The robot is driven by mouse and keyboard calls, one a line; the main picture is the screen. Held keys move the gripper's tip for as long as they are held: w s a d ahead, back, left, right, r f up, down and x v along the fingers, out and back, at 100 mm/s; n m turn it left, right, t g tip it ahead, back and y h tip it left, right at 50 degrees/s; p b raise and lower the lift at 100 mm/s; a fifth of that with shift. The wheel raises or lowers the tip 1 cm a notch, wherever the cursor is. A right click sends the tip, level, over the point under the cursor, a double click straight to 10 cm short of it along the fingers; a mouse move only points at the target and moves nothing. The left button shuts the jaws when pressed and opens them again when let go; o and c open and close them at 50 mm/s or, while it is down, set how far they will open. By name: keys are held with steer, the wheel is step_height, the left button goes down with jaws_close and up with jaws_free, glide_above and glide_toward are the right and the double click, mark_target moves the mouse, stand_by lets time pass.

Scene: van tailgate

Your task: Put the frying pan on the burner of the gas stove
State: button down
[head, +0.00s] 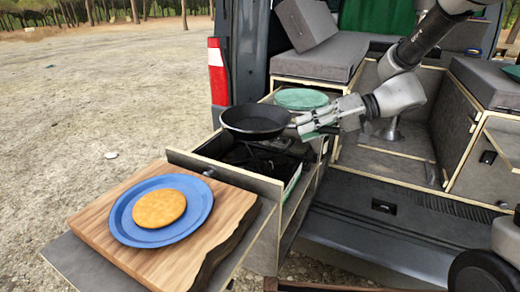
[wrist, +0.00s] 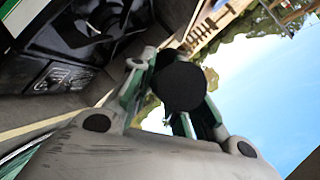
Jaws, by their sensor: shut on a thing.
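The black frying pan (head: 256,120) is held roughly level over the dark gas stove (head: 262,160) in the pull-out drawer, in the head view. My gripper (head: 300,126) is shut on the pan's handle, coming from the right. A gap seems to show between pan and stove, but I cannot tell whether they touch. The burner is mostly hidden under the pan. In the wrist view my gripper's fingers (wrist: 165,90) close around the dark round handle end (wrist: 180,87), and part of the stove (wrist: 85,30) shows at upper left.
A wooden board (head: 100,231) carries a blue plate (head: 122,222) with a pancake (head: 160,208) at front left. A green round item (head: 301,99) lies behind the pan. Van cushions (head: 322,62) and the side cabinet (head: 490,140) stand behind and right. Open gravel lies left.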

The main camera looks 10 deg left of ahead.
steer(key=shift+w+r, duration=0.1)
steer(key=shift+f+n+g, duration=0.3)
steer(key=shift+g, duration=0.1)
step_height(320, 180, down, 9)
steer(key=shift+s, duration=0.2)
steer(key=shift+f, duration=0.15)
steer(key=c, duration=1.3)
jaws_free()
steer(key=shift+c, duration=0.2)
steer(key=s+v, duration=0.1)
steer(key=v, duration=1.1)
steer(key=shift+w, duration=0.45)
